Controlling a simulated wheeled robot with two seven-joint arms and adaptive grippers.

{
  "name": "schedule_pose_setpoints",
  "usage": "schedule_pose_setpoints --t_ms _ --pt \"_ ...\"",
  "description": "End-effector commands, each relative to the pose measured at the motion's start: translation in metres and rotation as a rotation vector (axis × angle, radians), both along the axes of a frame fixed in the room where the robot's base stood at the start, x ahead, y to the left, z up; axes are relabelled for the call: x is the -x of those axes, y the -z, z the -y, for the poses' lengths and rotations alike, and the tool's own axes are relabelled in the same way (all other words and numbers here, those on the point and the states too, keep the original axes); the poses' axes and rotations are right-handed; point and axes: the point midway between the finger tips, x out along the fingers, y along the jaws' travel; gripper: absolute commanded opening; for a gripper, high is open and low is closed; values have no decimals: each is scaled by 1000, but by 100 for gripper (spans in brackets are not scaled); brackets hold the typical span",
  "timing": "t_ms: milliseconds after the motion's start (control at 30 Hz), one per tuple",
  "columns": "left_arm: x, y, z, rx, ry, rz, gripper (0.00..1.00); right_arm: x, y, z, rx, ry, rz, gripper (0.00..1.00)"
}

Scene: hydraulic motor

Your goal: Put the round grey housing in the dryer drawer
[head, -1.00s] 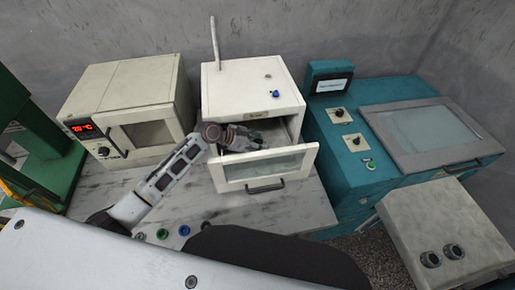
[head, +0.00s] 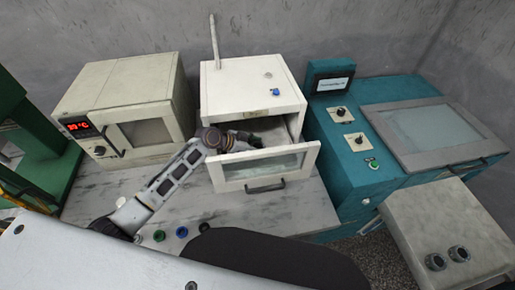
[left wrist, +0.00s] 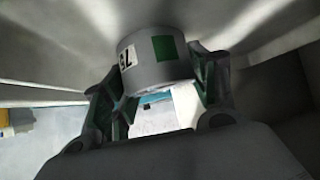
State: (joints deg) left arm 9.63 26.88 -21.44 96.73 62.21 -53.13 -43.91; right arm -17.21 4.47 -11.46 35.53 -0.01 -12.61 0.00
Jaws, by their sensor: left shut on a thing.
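The dryer drawer (head: 265,168) is pulled open at the front of the white dryer (head: 250,92). My left gripper (head: 262,138) reaches over the drawer's left side into its opening, under the dryer's front edge. In the left wrist view, the left gripper (left wrist: 152,88) is shut on the round grey housing (left wrist: 148,72), with one finger on each side. The housing has a green square and a white label with black marks. Pale walls surround it there. In the head view the housing is hidden or too dark to make out. My right gripper is out of view.
A beige oven (head: 125,112) with a red display stands left of the dryer. A teal machine (head: 350,155) stands close on the right. Green, blue and pale small round parts lie on the marble table (head: 270,212) near its front. A grey box (head: 445,225) is at lower right.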

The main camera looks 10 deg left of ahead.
Motion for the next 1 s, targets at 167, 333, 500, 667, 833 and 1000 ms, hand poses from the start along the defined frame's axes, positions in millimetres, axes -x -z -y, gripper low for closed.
schedule_pose_setpoints --t_ms 167,333,500,667,833,1000 --pt "0 0 0 1 -1 2 18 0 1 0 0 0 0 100" --pt "0 2 0 0 0 0 71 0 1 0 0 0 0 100" --pt "0 2 0 0 0 0 81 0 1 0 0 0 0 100" --pt "0 2 0 0 0 0 81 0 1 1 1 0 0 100" --pt "0 1 0 0 0 0 81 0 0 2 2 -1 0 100" --pt "2 -2 -3 -1 -1 0 81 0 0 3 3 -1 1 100"
